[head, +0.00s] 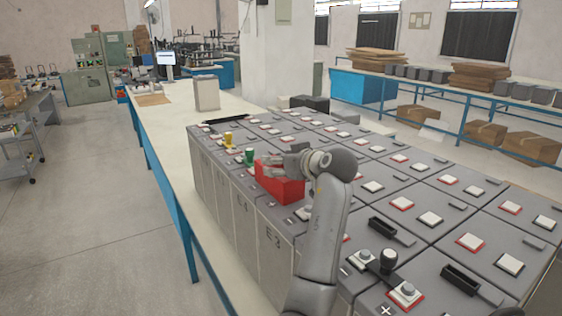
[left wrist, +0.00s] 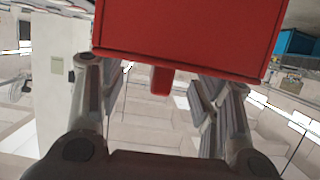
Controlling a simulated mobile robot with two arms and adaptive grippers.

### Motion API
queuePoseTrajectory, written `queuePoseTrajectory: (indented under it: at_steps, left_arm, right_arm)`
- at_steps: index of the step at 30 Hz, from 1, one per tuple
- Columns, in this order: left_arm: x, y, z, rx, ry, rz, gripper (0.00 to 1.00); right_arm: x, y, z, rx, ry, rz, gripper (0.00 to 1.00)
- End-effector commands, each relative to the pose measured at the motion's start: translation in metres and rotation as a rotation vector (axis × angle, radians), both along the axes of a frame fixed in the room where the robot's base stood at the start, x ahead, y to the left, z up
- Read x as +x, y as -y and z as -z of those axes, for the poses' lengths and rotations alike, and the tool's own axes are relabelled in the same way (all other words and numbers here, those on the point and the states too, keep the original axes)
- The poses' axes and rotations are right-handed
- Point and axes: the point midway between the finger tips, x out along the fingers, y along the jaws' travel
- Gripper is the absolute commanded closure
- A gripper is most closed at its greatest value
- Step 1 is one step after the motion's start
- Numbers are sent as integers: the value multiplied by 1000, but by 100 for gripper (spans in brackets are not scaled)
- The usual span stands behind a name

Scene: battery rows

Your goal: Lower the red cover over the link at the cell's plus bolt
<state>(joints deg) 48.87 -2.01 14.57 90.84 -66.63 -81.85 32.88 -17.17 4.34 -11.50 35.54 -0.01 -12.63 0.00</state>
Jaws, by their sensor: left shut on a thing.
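The red cover (head: 280,186) is a box-like piece above the front row of grey cells, near a cell front marked E3. In the left wrist view the cover (left wrist: 190,30) fills the top, with its red tab (left wrist: 161,80) between the fingers. My left gripper (head: 292,160) is shut on the cover. I cannot tell whether the cover touches the cell top, and it hides what is beneath it. A bar-like link with a black knob (head: 388,260) lies nearer, beside a red-framed plus bolt (head: 406,292) and a plus mark. My right gripper is not in view.
A yellow piece (head: 228,140) and a green piece (head: 249,157) stand on cells left of the cover. Black open holders (head: 392,231) lie on the cell tops at right. The pale bench top (head: 170,125) is mostly clear.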

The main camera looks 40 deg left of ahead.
Motion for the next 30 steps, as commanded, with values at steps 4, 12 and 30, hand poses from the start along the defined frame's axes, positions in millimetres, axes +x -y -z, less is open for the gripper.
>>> queuePoseTrajectory:
  at_steps: [4,12,30]
  left_arm:
    - [0,0,1,1,0,0,66]
    - [0,0,1,0,0,0,25]
    - [0,0,-23,0,4,0,17]
  right_arm:
    - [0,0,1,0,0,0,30]
    - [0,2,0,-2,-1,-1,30]
    - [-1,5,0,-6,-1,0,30]
